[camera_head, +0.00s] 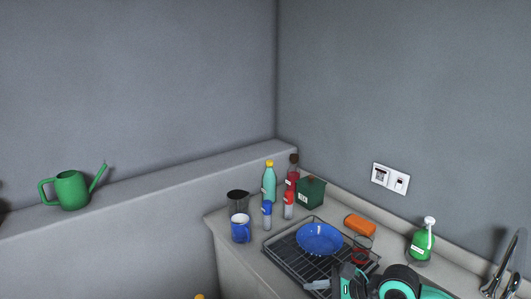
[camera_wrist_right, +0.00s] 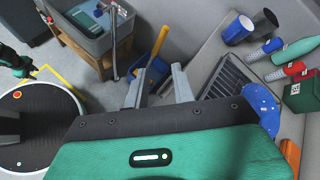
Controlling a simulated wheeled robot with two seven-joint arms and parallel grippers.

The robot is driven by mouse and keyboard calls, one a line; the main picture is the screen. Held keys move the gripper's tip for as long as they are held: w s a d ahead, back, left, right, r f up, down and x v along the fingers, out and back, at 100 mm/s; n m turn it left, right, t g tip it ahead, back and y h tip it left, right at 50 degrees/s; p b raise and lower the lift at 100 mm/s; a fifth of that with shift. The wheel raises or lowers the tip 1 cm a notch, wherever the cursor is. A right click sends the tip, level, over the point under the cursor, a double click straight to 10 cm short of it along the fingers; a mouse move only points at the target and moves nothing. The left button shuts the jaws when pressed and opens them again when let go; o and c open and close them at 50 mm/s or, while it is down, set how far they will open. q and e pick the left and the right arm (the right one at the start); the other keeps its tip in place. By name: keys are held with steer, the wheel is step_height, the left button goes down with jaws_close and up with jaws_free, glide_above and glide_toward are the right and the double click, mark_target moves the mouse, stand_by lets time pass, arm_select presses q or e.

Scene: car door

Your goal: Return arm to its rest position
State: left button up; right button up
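My right arm and gripper (camera_head: 330,284) are at the lower right of the head view, low over the counter near the dish rack. In the right wrist view the two grey fingers of the right gripper (camera_wrist_right: 158,88) stand apart with nothing held between them. A black and green part that looks like my left arm's end (camera_wrist_right: 16,64) shows at the left edge of the right wrist view; its fingers are too small to make out. My left arm is not in the head view.
The dish rack (camera_head: 284,262) with a blue plate (camera_head: 320,238) stands on the counter (camera_head: 227,240). A blue mug (camera_head: 241,228), several bottles, an orange sponge (camera_head: 360,224) and a green soap dispenser (camera_head: 420,243) are around it. A green watering can (camera_head: 72,190) stands on the ledge.

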steer(key=s+a+r+m+t+y, duration=0.2)
steer(key=r+m+t+y, duration=0.2)
steer(key=r+m, duration=0.3)
steer(key=s+a+r+m+t+y, duration=0.1)
steer(key=a+r+m+t+y, duration=0.2)
steer(key=r+m+t, duration=0.35)
steer(key=d+f+m+t+h, duration=0.2)
steer(key=d+f+m+h, duration=0.2)
steer(key=d+m+h, duration=0.55)
steer(key=d+f+m+t+h, duration=0.25)
steer(key=m+h, duration=0.35)
steer(key=m, duration=0.9)
steer(key=s+d+f+m+g+h, duration=0.3)
steer(key=d+f+m+g, duration=0.1)
steer(key=f+m, duration=0.35)
steer(key=s+f+m+g+y, duration=0.1)
steer(key=s+f+m+g, duration=0.4)
steer(key=s+f, duration=0.4)
steer(key=s+f+m+g, duration=0.3)
steer(key=s+f+g, duration=0.4)
steer(key=s, duration=0.5)
step_height(320, 180, down, 31)
steer(key=g, duration=0.2)
steer(key=s+d+f, duration=0.2)
steer(key=s+f, duration=0.7)
steer(key=f, duration=0.1)
steer(key=s+d+f+g, duration=0.1)
steer(key=s+f, duration=0.9)
steer(key=shift+d+n, duration=0.35)
steer(key=shift+n, duration=0.1)
